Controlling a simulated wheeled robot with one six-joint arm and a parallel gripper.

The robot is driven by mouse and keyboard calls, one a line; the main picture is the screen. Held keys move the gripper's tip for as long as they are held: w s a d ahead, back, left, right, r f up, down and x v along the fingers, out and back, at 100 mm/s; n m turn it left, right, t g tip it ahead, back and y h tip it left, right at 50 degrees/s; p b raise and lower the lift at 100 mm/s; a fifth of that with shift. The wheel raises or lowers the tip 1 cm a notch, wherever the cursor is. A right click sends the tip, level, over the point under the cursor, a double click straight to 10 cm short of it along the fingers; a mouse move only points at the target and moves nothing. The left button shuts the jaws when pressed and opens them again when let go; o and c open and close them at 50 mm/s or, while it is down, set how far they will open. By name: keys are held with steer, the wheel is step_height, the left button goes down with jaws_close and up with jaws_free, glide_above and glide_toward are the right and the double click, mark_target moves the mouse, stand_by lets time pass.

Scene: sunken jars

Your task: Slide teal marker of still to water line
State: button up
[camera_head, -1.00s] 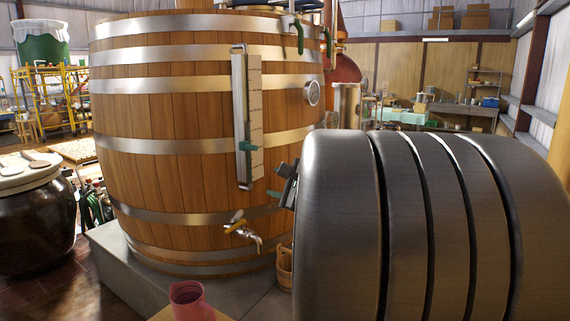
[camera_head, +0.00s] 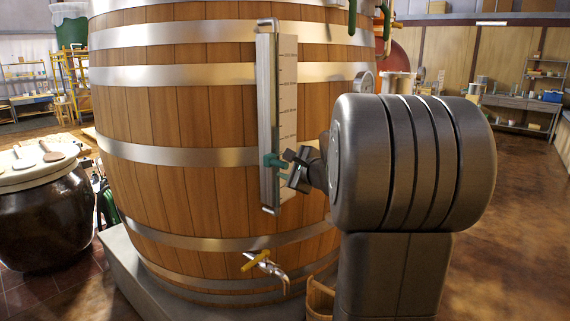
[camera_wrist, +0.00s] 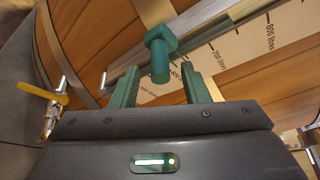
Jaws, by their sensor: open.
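The teal marker (camera_head: 271,161) sits low on the tall upright gauge (camera_head: 287,95) on the front of the wooden still (camera_head: 190,110). In the wrist view the marker (camera_wrist: 161,58) is a teal block with a round knob pointing at me. My gripper (camera_head: 290,167) is at the marker's right in the head view. In the wrist view my gripper (camera_wrist: 160,76) is open, its teal ridged fingers on either side of the knob, with gaps visible. The scale (camera_wrist: 228,53) reads in litres, with 700 and 800 legible. I cannot make out a water line.
A tap with a yellow handle (camera_head: 257,260) sticks out below the gauge. A dark lidded jar (camera_head: 45,205) stands at the left. Open floor (camera_head: 510,220) lies at the right.

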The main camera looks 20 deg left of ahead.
mark_target(278, 163)
steer(key=shift+x, duration=1.7)
jaws_close()
